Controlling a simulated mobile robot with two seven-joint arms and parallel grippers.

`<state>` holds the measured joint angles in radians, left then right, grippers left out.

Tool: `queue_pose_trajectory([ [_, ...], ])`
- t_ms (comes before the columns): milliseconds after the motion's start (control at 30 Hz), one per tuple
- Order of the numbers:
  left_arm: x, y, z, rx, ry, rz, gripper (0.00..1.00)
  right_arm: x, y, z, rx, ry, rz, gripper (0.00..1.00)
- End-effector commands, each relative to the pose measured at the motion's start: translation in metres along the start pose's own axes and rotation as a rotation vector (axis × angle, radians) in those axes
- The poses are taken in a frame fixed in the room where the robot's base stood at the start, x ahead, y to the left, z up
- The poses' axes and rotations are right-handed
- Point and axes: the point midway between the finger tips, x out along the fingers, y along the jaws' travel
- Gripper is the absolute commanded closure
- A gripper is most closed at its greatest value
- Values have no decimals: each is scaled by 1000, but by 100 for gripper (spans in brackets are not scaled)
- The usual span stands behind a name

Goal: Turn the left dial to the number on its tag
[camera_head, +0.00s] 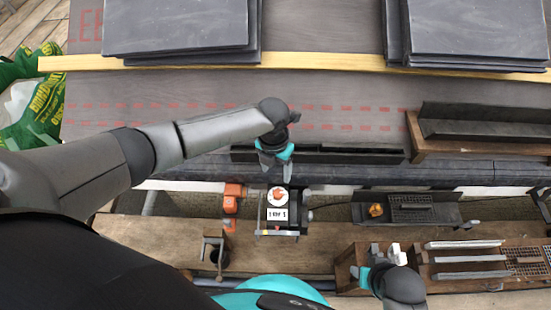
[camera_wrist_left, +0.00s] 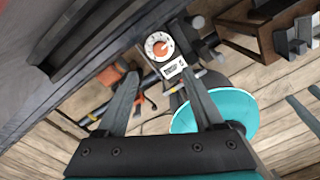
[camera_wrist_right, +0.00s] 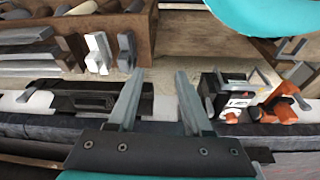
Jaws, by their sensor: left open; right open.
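The dial (camera_head: 278,196) is a round white disc with an orange knob, on a small dark machine on the wooden bench. A white tag (camera_head: 277,214) with black print sits just below it; its number is too small to read surely. The dial also shows in the left wrist view (camera_wrist_left: 159,46), beyond the fingertips. My left gripper (camera_head: 275,172) is open and empty, pointing down just behind the dial and apart from it. My right gripper (camera_head: 376,258) is over the bench at the right; in its own wrist view (camera_wrist_right: 158,80) it is open and empty.
Stacks of dark slates (camera_head: 180,25) lie on the roof behind a yellow batten (camera_head: 330,61). An orange tool (camera_head: 231,198) stands left of the machine. A black tray (camera_head: 405,209) and a wooden box with metal strips (camera_head: 465,262) lie to the right. A green bag (camera_head: 30,100) is far left.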

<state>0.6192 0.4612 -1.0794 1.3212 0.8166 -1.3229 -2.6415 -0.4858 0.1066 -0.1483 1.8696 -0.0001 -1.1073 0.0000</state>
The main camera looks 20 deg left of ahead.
Motion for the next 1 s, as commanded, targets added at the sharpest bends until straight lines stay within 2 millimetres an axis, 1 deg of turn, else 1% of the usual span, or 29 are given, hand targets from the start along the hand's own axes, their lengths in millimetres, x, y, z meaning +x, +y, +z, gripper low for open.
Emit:
queue_pose_trajectory([
  [33,-8,1,0,-1,-1,1,31,2,0,4,0,-11,-1,50],
  [100,-14,1,0,-1,-2,1,31,8,-1,9,-1,-20,-1,50],
  [300,-25,0,0,-1,0,0,31,18,-1,19,-2,-37,-2,50],
  [500,-28,0,0,-1,0,0,31,21,-1,23,-2,-43,-2,50],
  [1000,-27,0,0,-3,0,-1,31,21,-1,22,-2,-42,-2,50],
])
